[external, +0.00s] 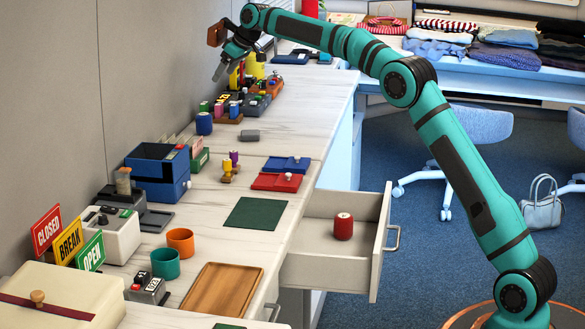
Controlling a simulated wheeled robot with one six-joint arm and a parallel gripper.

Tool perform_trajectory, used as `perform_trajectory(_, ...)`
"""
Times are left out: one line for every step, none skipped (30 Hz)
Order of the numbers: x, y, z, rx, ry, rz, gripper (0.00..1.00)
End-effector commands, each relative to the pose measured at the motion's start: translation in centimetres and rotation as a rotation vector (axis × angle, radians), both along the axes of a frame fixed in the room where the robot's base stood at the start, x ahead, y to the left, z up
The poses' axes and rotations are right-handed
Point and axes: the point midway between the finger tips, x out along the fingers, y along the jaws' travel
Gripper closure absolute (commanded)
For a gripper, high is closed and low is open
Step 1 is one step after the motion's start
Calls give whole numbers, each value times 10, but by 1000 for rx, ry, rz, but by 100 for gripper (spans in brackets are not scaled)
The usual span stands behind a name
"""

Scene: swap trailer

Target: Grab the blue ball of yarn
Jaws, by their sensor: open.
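A dark blue, rounded cylinder (204,123) stands upright on the white counter near the wall. It may be the blue yarn, but it is too small to tell. My gripper (222,68) is at the far end of the counter, up and to the right of the blue cylinder and apart from it. It points down at a slant, is open, and holds nothing I can make out. A similar red cylinder (343,226) stands in the open drawer.
Yellow bottles (255,66) and small stamps (257,104) crowd the counter near my gripper. A blue box (157,172) stands nearer along the wall. The drawer (318,236) juts out. The counter around the green mat (255,213) is fairly clear.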

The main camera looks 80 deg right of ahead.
Motion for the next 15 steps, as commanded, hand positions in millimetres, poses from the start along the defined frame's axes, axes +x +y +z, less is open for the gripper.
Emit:
perform_trajectory(2, -12, -12, 7, 11, -2, 24)
perform_trajectory(3, -17, -17, 10, 16, -2, 24)
perform_trajectory(4, -23, -23, 15, 23, -1, 24)
perform_trajectory(4, -27, -27, 17, 26, -2, 24)
perform_trajectory(4, -31, -30, 19, 31, -1, 24)
perform_trajectory(5, -34, -34, 22, 34, -1, 24)
perform_trajectory(5, -36, -36, 23, 36, 0, 24)
perform_trajectory(5, -38, -38, 24, 38, 0, 24)
perform_trajectory(6, -39, -40, 25, 39, 1, 24)
perform_trajectory(7, -39, -43, 25, 40, 1, 24)
perform_trajectory(8, -40, -45, 26, 41, 2, 24)
perform_trajectory(10, -40, -49, 27, 42, 1, 24)
perform_trajectory(12, -41, -53, 27, 42, 1, 24)
perform_trajectory(14, -41, -58, 28, 42, 2, 24)
perform_trajectory(18, -42, -64, 28, 42, 2, 24)
